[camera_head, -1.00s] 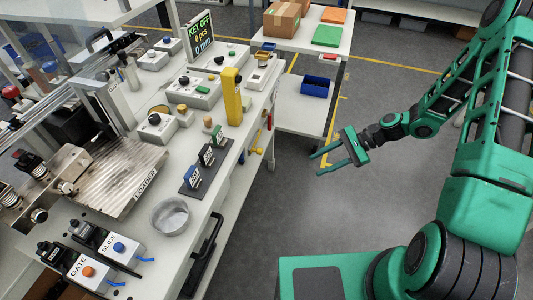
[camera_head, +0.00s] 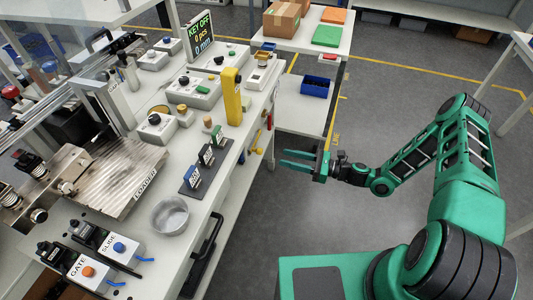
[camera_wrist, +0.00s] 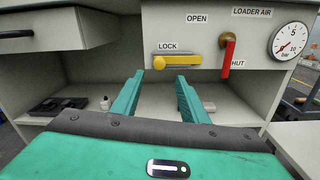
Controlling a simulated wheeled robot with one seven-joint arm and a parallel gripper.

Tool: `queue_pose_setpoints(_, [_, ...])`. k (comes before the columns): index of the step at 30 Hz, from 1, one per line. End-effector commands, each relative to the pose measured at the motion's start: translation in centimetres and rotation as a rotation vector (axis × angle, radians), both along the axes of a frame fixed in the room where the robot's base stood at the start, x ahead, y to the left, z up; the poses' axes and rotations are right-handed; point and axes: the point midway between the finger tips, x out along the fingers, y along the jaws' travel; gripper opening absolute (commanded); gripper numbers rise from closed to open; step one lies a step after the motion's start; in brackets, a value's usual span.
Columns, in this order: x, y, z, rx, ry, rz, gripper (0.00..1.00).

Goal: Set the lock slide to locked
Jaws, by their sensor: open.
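The lock slide (camera_wrist: 178,61) is a yellow bar with a knob at its left end, on the bench's front panel under the label LOCK in the wrist view. In the head view small yellow parts (camera_head: 256,150) show at the bench's side, too small to tell apart. My gripper (camera_wrist: 159,84) is open and empty, its two green fingers pointing toward the panel below the slide, apart from it. In the head view my gripper (camera_head: 283,159) is level and points left toward the bench side.
A red-handled lever (camera_wrist: 227,55) hangs right of the slide, between the labels OPEN and a partly hidden SHUT. A pressure gauge (camera_wrist: 291,40) is further right. A drawer handle (camera_wrist: 16,34) is at left. An open shelf (camera_wrist: 110,85) lies below the panel. The floor between is clear.

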Motion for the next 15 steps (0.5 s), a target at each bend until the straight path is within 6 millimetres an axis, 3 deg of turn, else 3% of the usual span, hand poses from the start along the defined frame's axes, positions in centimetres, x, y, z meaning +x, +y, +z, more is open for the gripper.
queue_pose_setpoints(9, [1.7,5.4,0.0,-0.001,-0.002,0.005,0.40])
queue_pose_setpoints(15, [2.5,7.8,0.0,-0.002,-0.001,0.004,0.40])
